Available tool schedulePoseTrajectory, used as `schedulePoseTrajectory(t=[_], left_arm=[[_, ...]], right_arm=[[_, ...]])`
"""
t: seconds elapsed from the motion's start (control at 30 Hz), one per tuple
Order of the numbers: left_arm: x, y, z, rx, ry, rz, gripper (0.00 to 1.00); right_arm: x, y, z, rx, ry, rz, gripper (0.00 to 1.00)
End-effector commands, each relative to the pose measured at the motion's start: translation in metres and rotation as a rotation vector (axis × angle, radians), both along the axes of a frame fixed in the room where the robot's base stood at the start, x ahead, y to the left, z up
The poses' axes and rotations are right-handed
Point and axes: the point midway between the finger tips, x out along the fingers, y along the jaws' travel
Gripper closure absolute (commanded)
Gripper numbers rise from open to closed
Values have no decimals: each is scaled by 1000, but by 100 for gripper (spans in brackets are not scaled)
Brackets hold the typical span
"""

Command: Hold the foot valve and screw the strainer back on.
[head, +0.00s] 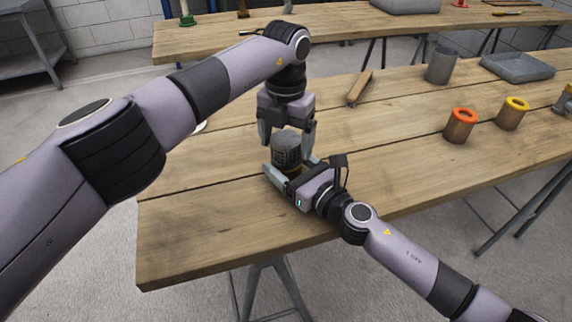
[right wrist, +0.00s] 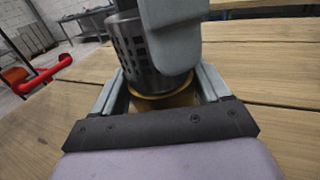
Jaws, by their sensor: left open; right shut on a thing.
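The strainer (head: 286,152) is a dark grey slotted metal cylinder, upright near the front of the table; it also shows in the right wrist view (right wrist: 138,55). It sits on top of the brass-coloured foot valve (right wrist: 178,100), mostly hidden in the head view. How far the two are threaded together cannot be told. My right gripper (head: 288,172) is shut on the foot valve, coming in from the lower right. My left gripper (head: 287,141) points down from above, open, its fingers on either side of the strainer's top. Contact with the strainer is not clear.
The front left of the table is clear.

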Motion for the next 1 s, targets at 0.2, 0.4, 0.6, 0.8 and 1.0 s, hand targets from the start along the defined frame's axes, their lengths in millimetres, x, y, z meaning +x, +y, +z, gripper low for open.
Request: schedulePoseTrajectory(t=[0.2, 0.4, 0.6, 0.8, 1.0], left_arm=[[0, 0, -22, 0, 1, -1, 15], [0, 0, -25, 1, 0, -1, 15], [0, 0, -25, 1, 0, -1, 31], [0, 0, -25, 1, 0, -2, 70], [0, 0, -25, 3, -1, -133, 70]], right_arm=[[0, -1, 0, -1, 0, -2, 100], [0, -1, 0, -1, 0, -2, 100], [0, -1, 0, -1, 0, -2, 100], [0, -1, 0, -1, 0, -2, 100], [0, -1, 0, -1, 0, -2, 100]])
